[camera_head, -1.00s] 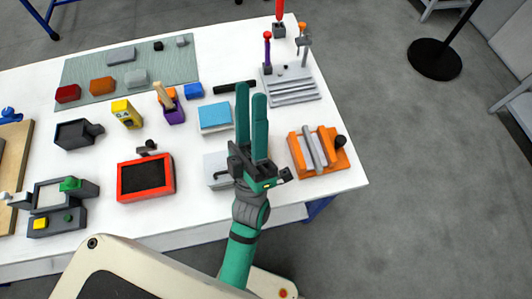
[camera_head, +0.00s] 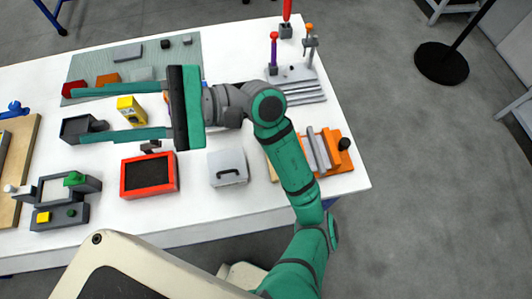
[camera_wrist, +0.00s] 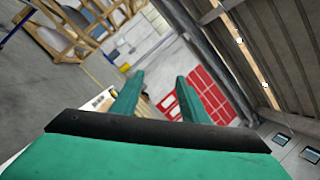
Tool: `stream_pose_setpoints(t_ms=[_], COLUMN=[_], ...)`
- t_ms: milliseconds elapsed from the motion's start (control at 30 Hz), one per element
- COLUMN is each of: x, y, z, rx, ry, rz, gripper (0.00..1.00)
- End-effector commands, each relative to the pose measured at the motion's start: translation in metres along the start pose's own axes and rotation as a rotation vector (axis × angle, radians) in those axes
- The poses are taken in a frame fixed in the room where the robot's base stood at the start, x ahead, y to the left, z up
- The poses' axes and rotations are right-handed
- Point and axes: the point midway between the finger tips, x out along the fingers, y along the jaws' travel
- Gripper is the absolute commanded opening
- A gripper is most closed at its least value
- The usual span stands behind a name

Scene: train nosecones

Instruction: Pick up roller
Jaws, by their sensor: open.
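No roller can be made out with certainty. A dark rod lying at the back of the table in the earlier head view is now hidden behind my arm. My gripper (camera_head: 73,115) is open and empty, pointing left above the left half of the table. Its two green fingers lie far apart, with a yellow block (camera_head: 128,108) showing between them. In the wrist view my gripper (camera_wrist: 158,80) is also open, with nothing between the fingers; that view looks out over the room.
The white table (camera_head: 105,222) holds a red-framed black tray (camera_head: 150,175), a grey-white box with a handle (camera_head: 227,168), an orange holder (camera_head: 333,150), a grey stepped stand (camera_head: 297,88) and a dark grey container (camera_head: 80,129). A green mat (camera_head: 75,72) lies at the back left.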

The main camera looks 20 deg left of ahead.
Motion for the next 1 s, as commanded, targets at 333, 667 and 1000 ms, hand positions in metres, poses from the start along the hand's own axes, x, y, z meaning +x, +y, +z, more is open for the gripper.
stream_pose_setpoints(t_ms=[333, 667, 1000], x=[-0.026, -0.135, -0.280], y=[0.051, 0.085, 0.088], z=[-0.080, -0.142, -0.143], rx=[-0.305, -0.495, -0.514], ry=[0.373, 0.667, 0.846], rz=[0.456, 0.993, 1.539], gripper=[0.41, 0.41, 0.41])
